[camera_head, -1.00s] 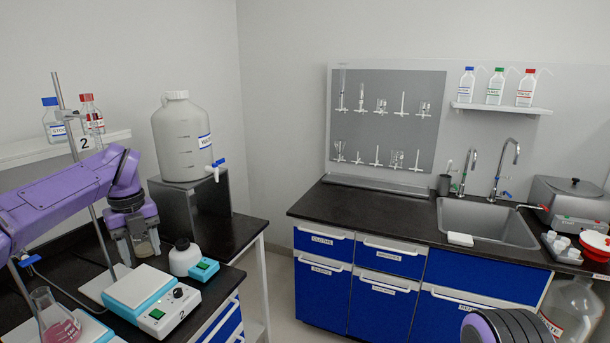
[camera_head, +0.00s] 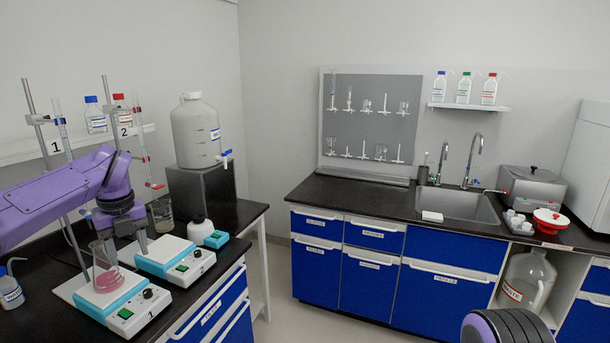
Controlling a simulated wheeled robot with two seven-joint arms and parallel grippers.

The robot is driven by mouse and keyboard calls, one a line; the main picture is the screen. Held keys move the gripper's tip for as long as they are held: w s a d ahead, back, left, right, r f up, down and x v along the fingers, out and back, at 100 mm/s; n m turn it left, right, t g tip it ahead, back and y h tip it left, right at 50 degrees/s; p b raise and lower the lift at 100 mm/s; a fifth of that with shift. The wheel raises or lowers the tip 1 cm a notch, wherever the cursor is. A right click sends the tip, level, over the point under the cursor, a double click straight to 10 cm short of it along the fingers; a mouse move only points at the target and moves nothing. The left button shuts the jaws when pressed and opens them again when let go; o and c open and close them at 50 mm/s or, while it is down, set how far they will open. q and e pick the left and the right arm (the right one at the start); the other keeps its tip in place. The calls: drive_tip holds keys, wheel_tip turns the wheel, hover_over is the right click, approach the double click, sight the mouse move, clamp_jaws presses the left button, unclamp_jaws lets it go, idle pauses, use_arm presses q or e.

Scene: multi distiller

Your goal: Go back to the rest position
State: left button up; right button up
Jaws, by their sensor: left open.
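My left arm (camera_head: 55,205) is purple and comes in from the left over the black bench. My left gripper (camera_head: 125,243) points down with its fingers apart, above and behind the stirrers. A glass beaker (camera_head: 161,216) stands on the bench just right of the gripper, apart from it. A flask with pink liquid (camera_head: 106,275) sits on hotplate stirrer 1 (camera_head: 125,312), just in front of the gripper. Of my right arm only a purple and black part (camera_head: 505,328) shows at the bottom right; its gripper is out of view.
Stirrer 2 (camera_head: 185,262) stands beside stirrer 1. Stands with burettes (camera_head: 62,130) rise behind the arm. A large water carboy (camera_head: 196,133) is on a grey stand (camera_head: 203,192). A wash bottle (camera_head: 10,288) stands at far left. Open floor lies between bench and sink counter (camera_head: 365,203).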

use_arm(q)
wheel_tip(320, 180, down, 12)
drive_tip(key=w+a+r+m+t+y+b, duration=0.1)
drive_tip(key=w+m+t+y, duration=0.1)
drive_tip(key=m+y, duration=0.65)
drive_tip(key=s+d+f+m+t+h+b, duration=0.1)
drive_tip(key=s+d+f+m+t+b, duration=0.2)
drive_tip(key=f+m, duration=0.65)
drive_tip(key=s+d+f+m+t, duration=0.4)
drive_tip(key=f+m, duration=0.3)
drive_tip(key=f, duration=0.5)
drive_tip(key=s+d+f+m+g+h+b, duration=0.1)
drive_tip(key=s+f+m, duration=0.3)
drive_tip(key=s, duration=0.7)
drive_tip(key=s+f+m+g+h+b, duration=0.2)
drive_tip(key=s+f+m+g+b, duration=0.1)
drive_tip(key=s+f, duration=0.6)
drive_tip(key=s+d+f+m+g+h+b, duration=0.1)
drive_tip(key=s+f+m, duration=0.4)
drive_tip(key=s, duration=0.8)
wheel_tip(320, 180, down, 2)
drive_tip(key=shift+s+d+m+g+h+b, duration=0.35)
drive_tip(key=shift+g+h+b, duration=0.15)
drive_tip(key=shift+g, duration=0.2)
use_arm(e)
wheel_tip(320, 180, down, 10)
drive_tip(key=shift+w, duration=0.35)
